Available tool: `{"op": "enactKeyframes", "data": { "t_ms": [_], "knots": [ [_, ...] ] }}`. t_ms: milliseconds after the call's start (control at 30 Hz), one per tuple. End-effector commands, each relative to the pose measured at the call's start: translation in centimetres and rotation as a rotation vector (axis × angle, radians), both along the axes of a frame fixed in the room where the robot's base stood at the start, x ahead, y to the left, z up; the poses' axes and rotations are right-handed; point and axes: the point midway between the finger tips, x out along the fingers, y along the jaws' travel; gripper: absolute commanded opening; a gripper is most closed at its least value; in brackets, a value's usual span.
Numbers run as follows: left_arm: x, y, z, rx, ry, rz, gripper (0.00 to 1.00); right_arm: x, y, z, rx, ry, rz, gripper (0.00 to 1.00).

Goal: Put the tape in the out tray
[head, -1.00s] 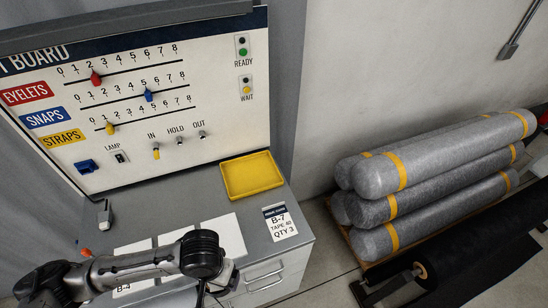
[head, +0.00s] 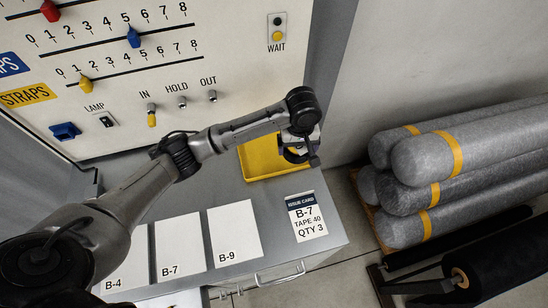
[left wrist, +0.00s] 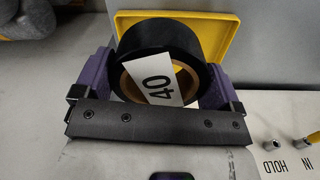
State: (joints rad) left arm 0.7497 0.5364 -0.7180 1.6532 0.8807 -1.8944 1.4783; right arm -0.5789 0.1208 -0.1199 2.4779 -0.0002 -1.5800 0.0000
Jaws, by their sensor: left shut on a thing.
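My left gripper (head: 299,152) is over the right part of the yellow out tray (head: 257,164) on the grey cabinet top. In the left wrist view, its purple fingers (left wrist: 155,78) are shut on a black roll of tape (left wrist: 158,38) with a brown core and a white tag reading 40. The yellow tray (left wrist: 222,22) shows behind the roll there. The roll's height above the tray is hard to tell. In the head view the arm and gripper hide part of the tray and most of the roll. My right gripper is not in view.
White cards marked B-4, B-7 and B-9 (head: 234,235) lie on the cabinet top (head: 270,212). A B-7 TAPE 40 QTY 3 card (head: 306,217) lies near its right edge. The board with knobs (head: 100,75) stands behind. Grey rolls (head: 440,160) lie to the right.

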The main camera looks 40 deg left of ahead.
Motion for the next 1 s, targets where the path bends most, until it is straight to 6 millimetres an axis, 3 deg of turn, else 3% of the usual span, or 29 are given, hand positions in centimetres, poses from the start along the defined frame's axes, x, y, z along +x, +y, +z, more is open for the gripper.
{"op": "enactKeyframes", "data": {
  "t_ms": [33, 100, 333, 567, 1000],
  "knots": [
    [1.4, 0.1, -2.2, -0.005, -0.001, 0.072, 0.64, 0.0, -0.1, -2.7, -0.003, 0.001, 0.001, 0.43],
    [3.0, 0.5, -3.3, -0.003, 0.001, 0.170, 0.64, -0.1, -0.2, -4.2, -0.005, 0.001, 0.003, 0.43],
    [6.0, 1.2, -5.7, 0.000, 0.000, 0.390, 0.64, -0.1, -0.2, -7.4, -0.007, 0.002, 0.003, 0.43],
    [6.8, 2.4, -7.1, 0.002, 0.000, 0.474, 0.64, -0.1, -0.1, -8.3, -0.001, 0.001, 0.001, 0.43],
    [5.2, 10.6, -12.0, 0.005, 0.000, 0.480, 0.64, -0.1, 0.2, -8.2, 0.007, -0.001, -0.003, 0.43]
  ]
}}
